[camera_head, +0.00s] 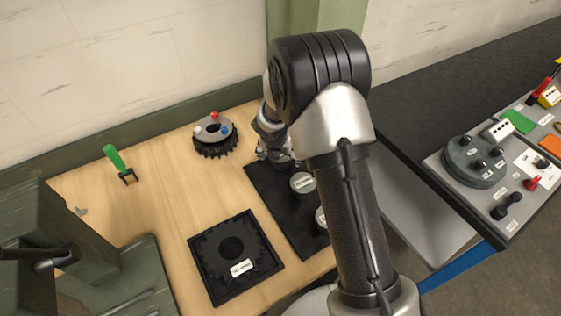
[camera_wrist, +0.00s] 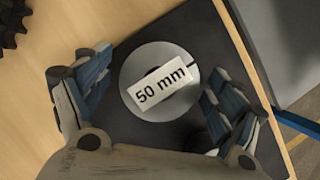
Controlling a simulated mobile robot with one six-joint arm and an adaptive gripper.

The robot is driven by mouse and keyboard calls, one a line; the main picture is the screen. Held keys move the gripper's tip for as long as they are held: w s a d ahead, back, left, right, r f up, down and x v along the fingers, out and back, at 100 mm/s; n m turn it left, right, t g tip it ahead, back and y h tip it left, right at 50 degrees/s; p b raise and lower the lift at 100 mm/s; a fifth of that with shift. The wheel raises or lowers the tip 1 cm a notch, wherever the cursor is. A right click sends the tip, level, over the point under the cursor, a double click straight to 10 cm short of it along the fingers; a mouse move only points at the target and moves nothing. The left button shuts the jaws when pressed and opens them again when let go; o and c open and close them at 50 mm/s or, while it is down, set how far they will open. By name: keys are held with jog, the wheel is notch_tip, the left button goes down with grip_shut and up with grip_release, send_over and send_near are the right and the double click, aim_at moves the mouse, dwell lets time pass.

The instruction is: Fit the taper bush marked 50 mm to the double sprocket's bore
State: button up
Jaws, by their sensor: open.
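The taper bush marked 50 mm (camera_wrist: 150,108) is a grey round disc with a white label, lying on a dark mat (camera_wrist: 195,20). My gripper (camera_wrist: 158,95) is open, with one finger to either side of the bush and visible gaps between. In the head view my gripper (camera_head: 275,152) is over the mat's far end, partly hidden by my arm. A dark toothed sprocket (camera_head: 215,148) with a grey top and red, blue and white pieces stands on the bench. Its teeth show at the wrist view's upper left corner (camera_wrist: 12,22).
Two other labelled round pieces (camera_head: 302,183) (camera_head: 320,217) sit on the mat, nearer. A black square tray (camera_head: 205,280) with a round dark opening and label lies front left. The right-hand bench holds a panel (camera_head: 440,165) of parts.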

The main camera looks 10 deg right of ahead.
jog(key=shift+w+f, duration=0.1)
jog(key=shift+c, duration=0.2)
jog(key=c, duration=1.6)
